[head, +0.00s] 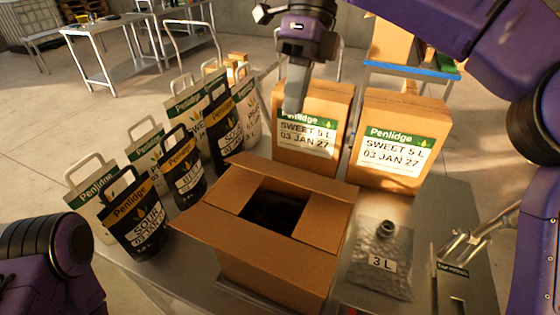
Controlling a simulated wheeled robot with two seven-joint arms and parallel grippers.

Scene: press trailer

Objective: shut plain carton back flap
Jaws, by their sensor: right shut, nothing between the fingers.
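The plain brown carton (265,278) stands open on the metal table in the middle of the head view. Its back flap (310,174) is raised at the far side. The side flaps appear folded inward, with a dark gap (275,210) between them. The front flap (255,248) spreads outward toward me. My right gripper (291,108) is shut and empty, pointing down above and behind the back flap, in front of a labelled carton. It looks apart from the flap. My left arm shows at the lower left, but its gripper is out of view.
Two labelled Penlidge cartons (311,125) (398,140) stand close behind the plain carton. Several handled bags (137,222) crowd its left. A clear 3 L pouch (381,262) lies at its right, beside a metal device (465,270). A blue-edged table (411,70) stands behind.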

